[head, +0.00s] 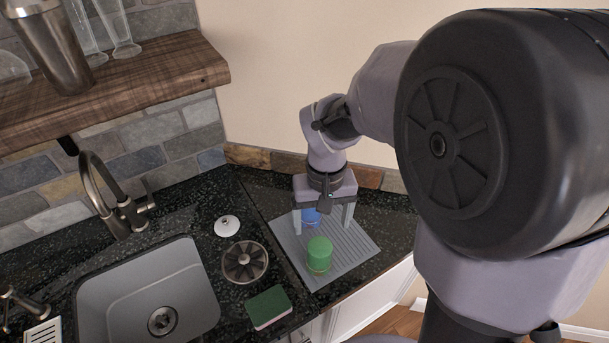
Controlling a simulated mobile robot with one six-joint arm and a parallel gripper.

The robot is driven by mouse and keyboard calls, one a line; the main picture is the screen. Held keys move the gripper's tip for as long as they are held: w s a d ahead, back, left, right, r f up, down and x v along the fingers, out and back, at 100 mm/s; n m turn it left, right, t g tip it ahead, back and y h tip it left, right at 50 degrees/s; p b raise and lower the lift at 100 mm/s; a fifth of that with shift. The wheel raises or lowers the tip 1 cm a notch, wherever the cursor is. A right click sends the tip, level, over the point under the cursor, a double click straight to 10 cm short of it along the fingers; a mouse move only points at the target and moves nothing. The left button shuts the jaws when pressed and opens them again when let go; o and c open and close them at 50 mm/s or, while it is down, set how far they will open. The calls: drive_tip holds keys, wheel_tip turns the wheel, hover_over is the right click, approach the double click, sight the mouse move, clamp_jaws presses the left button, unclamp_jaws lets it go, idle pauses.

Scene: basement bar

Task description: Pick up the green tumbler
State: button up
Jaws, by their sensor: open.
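The green tumbler (319,254) stands on a grey ribbed drying mat (350,243), near the mat's front left part. A blue tumbler (311,216) is behind it on the same mat. My gripper (324,222) points down over the back of the mat with its two fingers spread. The fingers are on either side of the blue tumbler in the picture, behind the green one. I cannot tell from this view how high the fingertips are above the mat. Nothing shows as held.
A grey sink (150,285) with a tap (113,200) is to the left. A green sponge (268,307), a round metal strainer (244,262) and a small white round item (227,226) lie between sink and mat. A wooden shelf (130,85) with a shaker (52,40) hangs above.

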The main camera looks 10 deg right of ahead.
sight(318, 245)
drive_tip(key=f+b, duration=0.1)
drive_tip(key=f, duration=0.2)
drive_tip(key=f+b, duration=0.1)
drive_tip(key=f, duration=0.2)
drive_tip(key=f+b, duration=0.1)
drive_tip(key=f, duration=0.3)
drive_tip(key=shift+s+a+f, duration=0.1)
drive_tip(key=shift+a, duration=0.15)
wheel_tip(318, 245, down, 5)
drive_tip(key=b, duration=0.2)
drive_tip(key=shift+s+d+b, duration=0.1)
drive_tip(key=shift+d+b, duration=0.05)
drive_tip(key=shift+b, duration=0.25)
drive_tip(key=c, duration=1.5)
